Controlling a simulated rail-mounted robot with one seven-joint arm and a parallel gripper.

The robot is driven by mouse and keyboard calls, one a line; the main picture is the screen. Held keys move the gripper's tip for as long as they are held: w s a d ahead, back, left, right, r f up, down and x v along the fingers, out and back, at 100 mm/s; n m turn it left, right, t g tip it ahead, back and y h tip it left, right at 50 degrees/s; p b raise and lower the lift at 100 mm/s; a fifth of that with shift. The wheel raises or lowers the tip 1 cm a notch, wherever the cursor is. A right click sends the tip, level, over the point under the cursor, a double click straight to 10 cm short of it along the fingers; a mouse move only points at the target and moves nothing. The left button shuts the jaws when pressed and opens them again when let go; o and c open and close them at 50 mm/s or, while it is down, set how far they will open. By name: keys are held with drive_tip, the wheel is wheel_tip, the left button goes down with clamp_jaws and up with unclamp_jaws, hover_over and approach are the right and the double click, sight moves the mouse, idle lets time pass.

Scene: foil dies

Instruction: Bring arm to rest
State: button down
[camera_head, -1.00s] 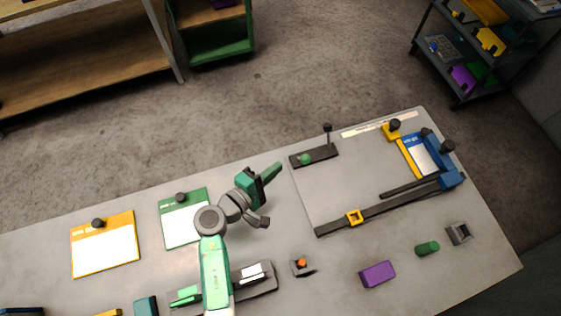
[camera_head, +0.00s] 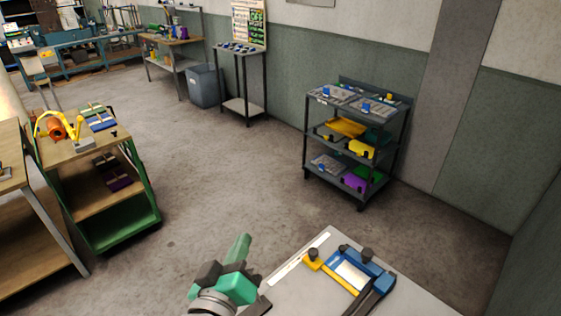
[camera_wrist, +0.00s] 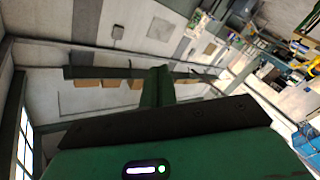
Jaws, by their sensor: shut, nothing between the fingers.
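My gripper (camera_head: 242,243) shows at the bottom of the head view, its green fingers together and pointing up and away from my body. It is raised beside the left edge of the work table (camera_head: 296,288), apart from it, and holds nothing. In the wrist view the shut green fingers (camera_wrist: 158,86) point out into the room, with walls and a tilted view of the workshop beyond. The rest of my arm is cut off by the lower frame edge in the head view.
On the table, a blue and yellow frame (camera_head: 352,274) with dark knobs lies at the right. A dark shelf cart (camera_head: 355,148) stands beyond it. A green-sided wooden cart (camera_head: 125,232) stands at the left. The floor between them is clear.

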drive_tip(key=s+d+r+m+t+y, duration=0.15)
drive_tip(key=s+r, duration=0.25)
drive_tip(key=r, duration=0.5)
drive_tip(key=s+d+r+m+t+y, duration=0.1)
drive_tip(key=s+d+r+m+t, duration=0.15)
drive_tip(key=s+r, duration=0.45)
drive_tip(key=s+d+r+m+t+y, duration=0.1)
drive_tip(key=s+d+r+t, duration=0.15)
drive_tip(key=r, duration=0.95)
wheel_tip(320, 180, up, 23)
drive_tip(key=s+t+p, duration=0.1)
drive_tip(key=p, duration=2)
drive_tip(key=shift+s+d, duration=0.25)
drive_tip(key=shift+d, duration=0.05)
